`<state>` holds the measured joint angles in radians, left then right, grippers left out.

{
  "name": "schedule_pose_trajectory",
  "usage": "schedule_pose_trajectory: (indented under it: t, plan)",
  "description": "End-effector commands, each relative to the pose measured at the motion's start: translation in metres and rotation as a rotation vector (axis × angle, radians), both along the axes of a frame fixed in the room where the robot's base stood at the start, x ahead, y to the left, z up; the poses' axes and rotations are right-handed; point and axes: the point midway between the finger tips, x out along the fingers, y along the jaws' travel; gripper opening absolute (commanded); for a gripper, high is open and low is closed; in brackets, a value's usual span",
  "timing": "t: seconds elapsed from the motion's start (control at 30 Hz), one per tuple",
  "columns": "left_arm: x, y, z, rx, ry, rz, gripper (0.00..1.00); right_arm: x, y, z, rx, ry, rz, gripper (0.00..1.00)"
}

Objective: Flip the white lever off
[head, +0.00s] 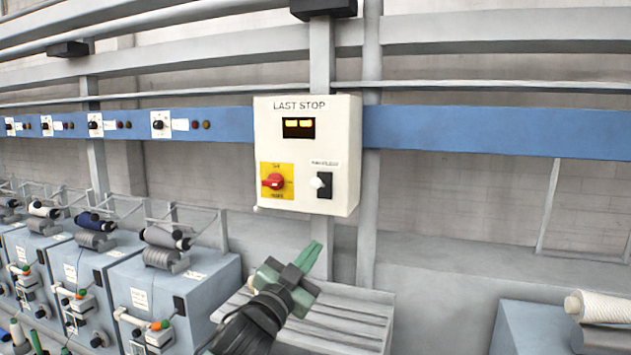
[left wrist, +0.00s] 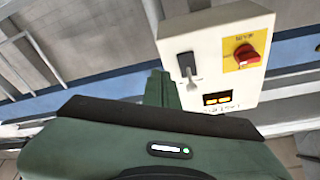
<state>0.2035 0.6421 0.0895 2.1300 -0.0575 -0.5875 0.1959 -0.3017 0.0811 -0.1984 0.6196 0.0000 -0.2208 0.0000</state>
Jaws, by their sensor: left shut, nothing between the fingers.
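The white lever (head: 317,183) sits on a black plate at the lower right of the cream LAST STOP box (head: 305,147). It also shows in the left wrist view (left wrist: 187,66), where the box appears upside down and the lever sticks out from its plate. My left gripper (head: 312,250), green with dark parts, is shut and empty. In the head view it is below the box and lever, fingers pointing up. In the left wrist view its fingers (left wrist: 161,88) are beside the lever; I cannot tell the exact gap, but I see no contact. My right gripper is not in view.
A red rotary switch (head: 273,181) on a yellow plate is left of the lever. Two lit yellow displays (head: 299,128) are above. A blue rail (head: 450,131) runs behind the box. Spinning machines (head: 150,285) stand at the left, a thread cone (head: 603,306) at the right.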

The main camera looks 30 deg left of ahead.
Motion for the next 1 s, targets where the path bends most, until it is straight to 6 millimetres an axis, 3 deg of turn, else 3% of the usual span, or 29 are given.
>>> schedule_pose_trajectory:
  t: [0.03, 0.1, 0.23, 0.37, 0.73, 1.0]
  plan:
    - [0.000, 0.007, 0.033, 0.028, -0.074, -0.004, 0.00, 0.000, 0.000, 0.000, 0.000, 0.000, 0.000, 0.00]
    - [-0.003, 0.012, 0.066, 0.057, -0.150, -0.013, 0.00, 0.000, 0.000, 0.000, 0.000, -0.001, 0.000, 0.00]
    - [-0.009, 0.018, 0.103, 0.090, -0.238, -0.024, 0.00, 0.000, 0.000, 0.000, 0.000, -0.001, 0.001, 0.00]
    - [-0.011, 0.019, 0.115, 0.101, -0.265, -0.028, 0.00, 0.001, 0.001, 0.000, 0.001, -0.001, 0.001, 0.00]
    - [-0.008, 0.020, 0.117, 0.100, -0.264, -0.028, 0.00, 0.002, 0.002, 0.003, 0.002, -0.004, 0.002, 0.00]
    - [0.028, 0.022, 0.142, 0.097, -0.264, -0.027, 0.00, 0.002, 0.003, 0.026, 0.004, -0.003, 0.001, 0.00]
